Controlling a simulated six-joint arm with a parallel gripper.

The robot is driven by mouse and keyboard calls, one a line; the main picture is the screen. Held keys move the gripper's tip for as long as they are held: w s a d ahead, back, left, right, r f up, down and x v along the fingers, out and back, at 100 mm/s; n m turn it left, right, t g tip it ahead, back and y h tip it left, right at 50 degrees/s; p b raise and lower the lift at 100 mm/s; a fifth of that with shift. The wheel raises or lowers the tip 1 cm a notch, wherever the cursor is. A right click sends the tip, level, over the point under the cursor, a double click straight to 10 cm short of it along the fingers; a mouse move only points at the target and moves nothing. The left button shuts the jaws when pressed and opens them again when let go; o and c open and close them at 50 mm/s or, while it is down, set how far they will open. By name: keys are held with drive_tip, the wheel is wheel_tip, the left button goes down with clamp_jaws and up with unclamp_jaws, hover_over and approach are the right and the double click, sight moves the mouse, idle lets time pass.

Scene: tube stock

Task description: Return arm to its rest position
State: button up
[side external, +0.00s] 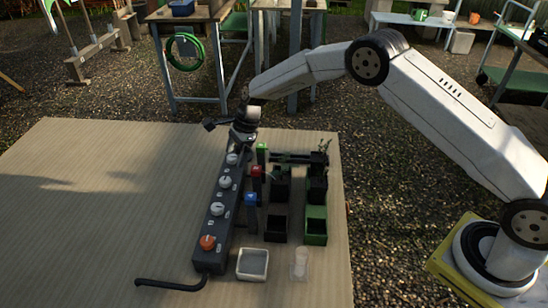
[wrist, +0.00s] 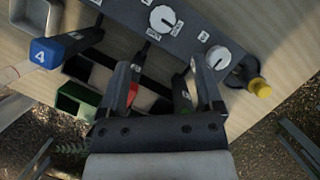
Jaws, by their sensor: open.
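My gripper (side external: 243,136) hangs at the far end of a long black box with knobs (side external: 222,205). In the wrist view my gripper (wrist: 165,78) has its two dark fingers apart, with nothing held between them. The black box also shows along the top of the wrist view (wrist: 185,22), with white dials marked with lettering. A blue block marked 4 (wrist: 47,51) is left of the fingers, and a red piece (wrist: 132,93) shows partly hidden behind the left finger. My arm reaches over from the right. Contact with the box cannot be told.
Green (side external: 262,152), red (side external: 256,171) and blue (side external: 251,198) pieces stand beside the box. Black and green bins (side external: 316,226) lie right of them. A white dish (side external: 252,265) and a clear packet (side external: 299,264) are in front. The mat's left side (side external: 90,220) is clear.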

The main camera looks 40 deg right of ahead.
drive_tip(key=s+d+r+n, duration=0.2)
drive_tip(key=s+d+r+n+h, duration=0.1)
drive_tip(key=s+d+r+n, duration=0.1)
drive_tip(key=s+r, duration=0.1)
drive_tip(key=shift+s+d+n+t, duration=0.1)
drive_tip(key=shift+s+n+t, duration=0.1)
drive_tip(key=shift+n+t, duration=0.1)
drive_tip(key=s+d+r+n+h, duration=0.1)
drive_tip(key=s+d+n, duration=0.3)
drive_tip(key=s, duration=0.9)
drive_tip(key=s+d+r+n+t+h, duration=0.1)
drive_tip(key=s+d+r+n, duration=0.3)
drive_tip(key=s+n, duration=0.6)
drive_tip(key=s+h, duration=0.1)
drive_tip(key=s, duration=0.2)
drive_tip(key=shift+d+r+n, duration=0.2)
drive_tip(key=shift+n, duration=0.2)
